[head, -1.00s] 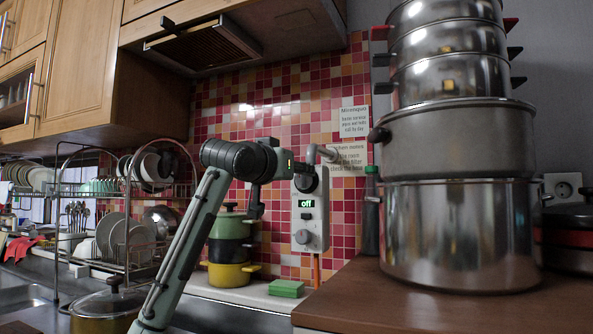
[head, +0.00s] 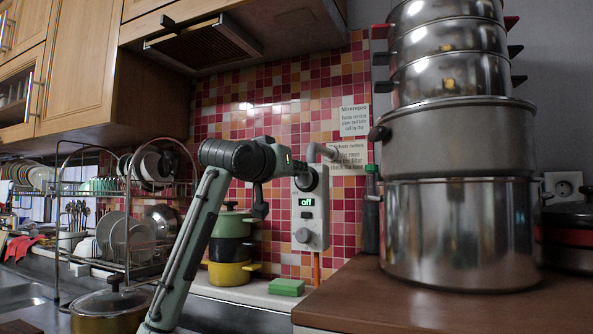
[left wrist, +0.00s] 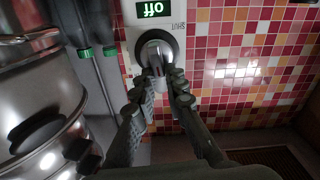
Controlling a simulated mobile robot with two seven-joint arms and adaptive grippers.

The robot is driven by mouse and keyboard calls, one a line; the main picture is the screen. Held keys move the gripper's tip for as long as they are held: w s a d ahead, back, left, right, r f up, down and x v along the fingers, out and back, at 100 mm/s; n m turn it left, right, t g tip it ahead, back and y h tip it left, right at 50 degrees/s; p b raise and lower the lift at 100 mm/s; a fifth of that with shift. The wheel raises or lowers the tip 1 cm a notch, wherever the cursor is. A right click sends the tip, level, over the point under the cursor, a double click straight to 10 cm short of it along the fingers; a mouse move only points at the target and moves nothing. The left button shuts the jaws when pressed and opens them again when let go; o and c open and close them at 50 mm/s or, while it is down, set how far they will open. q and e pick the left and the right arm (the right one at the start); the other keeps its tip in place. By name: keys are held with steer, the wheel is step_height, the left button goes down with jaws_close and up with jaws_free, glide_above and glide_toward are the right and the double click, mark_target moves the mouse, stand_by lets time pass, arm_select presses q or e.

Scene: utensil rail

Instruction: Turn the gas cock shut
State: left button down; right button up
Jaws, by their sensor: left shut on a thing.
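The gas cock has a grey handle (left wrist: 155,60) on a dark round plate (left wrist: 171,45), below a green "off" display in the upside-down left wrist view. The word "SHUT" is printed beside the plate. My left gripper (left wrist: 160,88) is shut on the handle, one finger on each side. In the head view my left gripper (head: 298,168) reaches from the left to the dark plate (head: 319,181) on the white wall unit (head: 314,215). There the wrist and fingers partly hide the handle, so its exact angle is unclear. My right gripper is not in view.
A tall stack of steel pots (head: 455,235) stands close on the right, on a brown counter (head: 400,308). Stacked coloured pots (head: 230,272) and a green sponge (head: 287,287) sit below the arm. A dish rack (head: 127,262) is at left.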

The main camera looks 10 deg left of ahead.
arm_select(q)
steer(key=shift+w+a+f+n, duration=0.1)
steer(key=shift+a+f+n, duration=0.2)
steer(key=shift+n, duration=2.4)
steer(key=shift+a+f+n, duration=0.2)
steer(key=shift+f+n, duration=0.15)
steer(key=shift+n, duration=2.35)
steer(key=shift+w+a+f+n, duration=0.1)
steer(key=shift+a+f+n, duration=0.2)
steer(key=shift+n, duration=2.4)
steer(key=c, duration=1.6)
jaws_free()
steer(key=shift+s, duration=0.1)
steer(key=shift+o, duration=0.2)
steer(key=s+a, duration=0.2)
steer(key=s, duration=0.9)
steer(key=shift+s, duration=0.4)
steer(key=shift+a, duration=0.1)
